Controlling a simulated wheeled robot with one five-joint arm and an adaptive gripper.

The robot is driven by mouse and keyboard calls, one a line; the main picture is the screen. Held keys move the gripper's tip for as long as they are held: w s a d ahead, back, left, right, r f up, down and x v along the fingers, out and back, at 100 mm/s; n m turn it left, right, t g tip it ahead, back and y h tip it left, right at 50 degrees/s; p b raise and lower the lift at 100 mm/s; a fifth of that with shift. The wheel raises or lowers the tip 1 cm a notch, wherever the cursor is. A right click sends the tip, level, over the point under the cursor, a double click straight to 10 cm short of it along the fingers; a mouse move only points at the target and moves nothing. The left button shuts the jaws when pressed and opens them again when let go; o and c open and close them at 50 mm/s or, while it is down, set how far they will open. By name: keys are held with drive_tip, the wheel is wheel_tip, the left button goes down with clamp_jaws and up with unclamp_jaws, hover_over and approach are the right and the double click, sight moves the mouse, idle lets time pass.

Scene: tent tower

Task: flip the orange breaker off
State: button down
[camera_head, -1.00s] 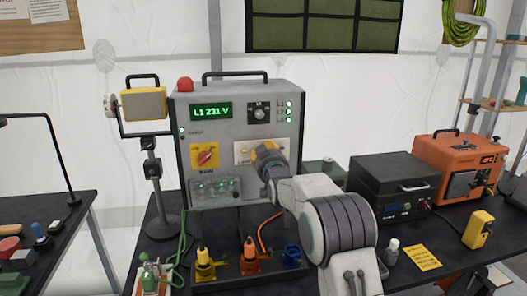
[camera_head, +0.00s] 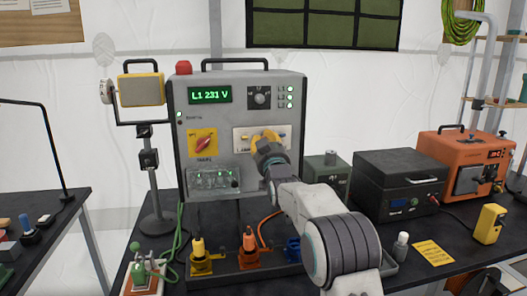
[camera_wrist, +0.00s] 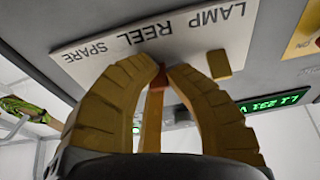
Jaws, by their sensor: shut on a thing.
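The grey panel box (camera_head: 220,118) carries a white breaker plate (camera_head: 243,133), partly hidden by my gripper (camera_head: 266,138). In the wrist view the plate (camera_wrist: 110,48) reads LAMP, REEL and SPARE, upside down. My gripper (camera_wrist: 160,74) has its yellow fingertips closed together at the middle, REEL position. A small orange-red piece, the orange breaker (camera_wrist: 156,82), shows between the fingers. They hide most of it, so I cannot tell its tilt. A yellow breaker lever (camera_wrist: 219,64) stands beside the right finger, below LAMP.
A red rotary switch (camera_head: 203,145) sits left of the plate. Yellow and orange plugs stand below the panel, the orange one (camera_head: 248,241) in the middle. A black case (camera_head: 398,180) and an orange unit (camera_head: 466,150) stand to the right.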

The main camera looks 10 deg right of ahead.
drive_tip(key=b, duration=0.1)
drive_tip(key=t+b, duration=0.1)
drive_tip(key=b, duration=0.1)
drive_tip(key=shift+d+f, duration=0.1)
drive_tip(key=shift+f, duration=0.15)
drive_tip(key=shift+r+t+b, duration=0.25)
drive_tip(key=shift+t+b, duration=0.15)
drive_tip(key=shift+b, duration=0.15)
drive_tip(key=c, duration=1.2)
unclamp_jaws()
drive_tip(key=shift+f, duration=0.1)
drive_tip(key=shift+s, duration=0.1)
drive_tip(key=shift+v, duration=5.95)
